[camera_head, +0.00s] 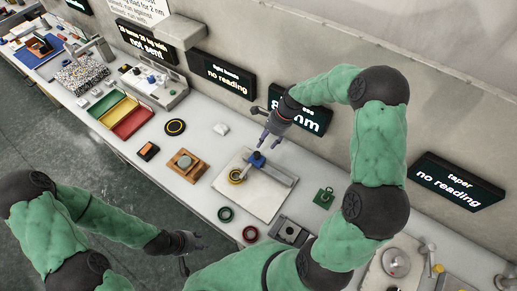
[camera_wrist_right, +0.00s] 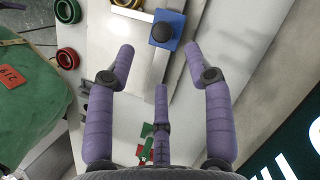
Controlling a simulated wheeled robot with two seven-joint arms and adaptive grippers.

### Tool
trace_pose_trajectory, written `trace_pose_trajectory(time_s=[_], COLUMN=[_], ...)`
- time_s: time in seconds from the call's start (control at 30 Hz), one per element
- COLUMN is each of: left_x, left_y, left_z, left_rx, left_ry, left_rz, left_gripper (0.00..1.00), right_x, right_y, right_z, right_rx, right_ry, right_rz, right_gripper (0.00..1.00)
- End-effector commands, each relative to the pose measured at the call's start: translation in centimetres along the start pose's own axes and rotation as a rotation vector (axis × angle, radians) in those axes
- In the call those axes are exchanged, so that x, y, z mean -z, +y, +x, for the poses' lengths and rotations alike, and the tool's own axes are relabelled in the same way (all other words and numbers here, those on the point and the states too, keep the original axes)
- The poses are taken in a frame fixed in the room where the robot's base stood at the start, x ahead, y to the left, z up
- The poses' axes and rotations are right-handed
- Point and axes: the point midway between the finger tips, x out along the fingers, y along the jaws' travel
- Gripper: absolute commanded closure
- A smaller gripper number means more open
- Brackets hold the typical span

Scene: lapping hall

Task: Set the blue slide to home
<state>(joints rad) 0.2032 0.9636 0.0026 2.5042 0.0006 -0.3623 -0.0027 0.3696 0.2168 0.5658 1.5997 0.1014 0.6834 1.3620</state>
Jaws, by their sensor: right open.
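The blue slide (camera_head: 257,159) with a dark round knob sits on a pale metal rail (camera_head: 270,172) that crosses a white plate (camera_head: 252,196). In the right wrist view the blue slide (camera_wrist_right: 165,31) lies just beyond my fingertips. My right gripper (camera_head: 268,143) is just above and behind the slide, its fingers spread and empty. In the wrist view the fingers of the right gripper (camera_wrist_right: 159,58) are apart, not around the knob. My left gripper (camera_head: 186,252) hangs low at the left, near the bench's front edge; its fingers are too unclear to read.
A yellow ring (camera_head: 236,176) lies beside the slide. Green (camera_head: 225,214) and red (camera_head: 250,233) rings lie in front, a green part (camera_head: 324,197) to the right. A wall display reading "mm" (camera_head: 313,121) is partly hidden by my right arm. Coloured trays (camera_head: 130,120) stand left.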

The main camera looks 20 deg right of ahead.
Motion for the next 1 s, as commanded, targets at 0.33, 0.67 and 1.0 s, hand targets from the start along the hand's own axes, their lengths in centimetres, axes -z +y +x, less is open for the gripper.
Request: trace_pose_trajectory(time_s=[0.33,0.67,1.0], left_x=[0.1,0.1,0.1], left_y=[-0.2,-0.3,-0.3], left_z=[0.6,0.8,0.8], left_rx=[0.000,0.000,0.000], left_ry=[0.001,0.001,0.001], left_rz=[0.001,0.001,0.001], left_gripper=[0.60,0.60,0.60], right_x=[0.0,0.0,0.0], right_y=[0.1,0.0,0.0], right_z=[6.2,8.4,8.4], right_rx=[-0.002,0.000,0.000], right_ry=[0.000,0.000,0.000], right_rz=[0.000,-0.001,-0.001], right_gripper=[0.48,0.48,0.73])
